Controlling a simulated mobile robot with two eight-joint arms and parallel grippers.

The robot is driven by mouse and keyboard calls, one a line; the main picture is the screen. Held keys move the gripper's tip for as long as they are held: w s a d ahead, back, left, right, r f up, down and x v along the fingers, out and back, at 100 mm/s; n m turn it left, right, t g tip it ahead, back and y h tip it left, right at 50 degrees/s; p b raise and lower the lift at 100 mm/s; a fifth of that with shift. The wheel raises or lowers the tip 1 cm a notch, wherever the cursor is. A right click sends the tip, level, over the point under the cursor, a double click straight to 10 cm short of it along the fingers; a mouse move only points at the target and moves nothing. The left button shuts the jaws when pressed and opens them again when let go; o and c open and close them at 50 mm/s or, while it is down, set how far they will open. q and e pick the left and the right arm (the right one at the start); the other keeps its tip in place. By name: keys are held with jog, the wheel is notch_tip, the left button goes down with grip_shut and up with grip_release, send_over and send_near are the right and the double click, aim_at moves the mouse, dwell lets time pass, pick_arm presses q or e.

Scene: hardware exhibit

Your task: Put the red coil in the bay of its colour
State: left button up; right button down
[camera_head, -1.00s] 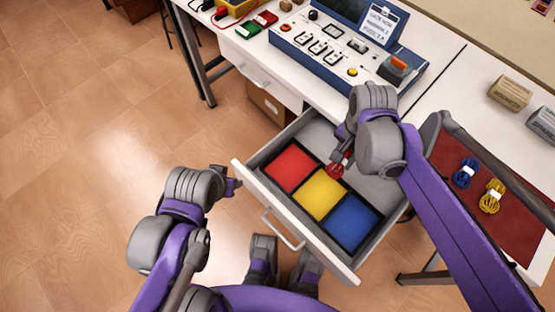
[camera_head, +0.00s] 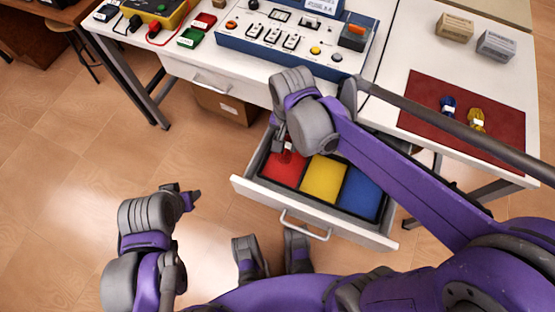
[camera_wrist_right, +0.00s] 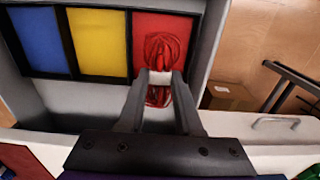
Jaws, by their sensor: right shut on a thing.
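The red coil (camera_wrist_right: 160,52) is in my right gripper (camera_wrist_right: 158,80), whose two fingers are closed on its pale band in the right wrist view. In that view the coil is in front of the red bay (camera_wrist_right: 191,35); I cannot tell whether it touches the floor of the bay. In the head view the coil (camera_head: 287,151) shows partly below the right gripper (camera_head: 283,145), over the back of the red bay (camera_head: 280,172). The yellow bay (camera_head: 323,180) and the blue bay (camera_head: 361,192) are empty. My left gripper (camera_head: 186,193) is away from the drawer, at the left; its fingers are unclear.
The open drawer (camera_head: 252,192) has a front handle (camera_head: 305,226). A blue coil (camera_head: 448,104) and a yellow coil (camera_head: 477,118) lie on a dark red mat (camera_head: 420,112) on the table. A blue control panel (camera_head: 290,45) stands behind the drawer. A cardboard box (camera_head: 226,106) is below.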

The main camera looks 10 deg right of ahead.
notch_tip(320, 180, down, 10)
jog(key=shift+r+b, duration=0.1)
jog(key=shift+b, duration=1.15)
jog(key=shift+f, duration=0.2)
jog(key=c, duration=0.6)
grip_release()
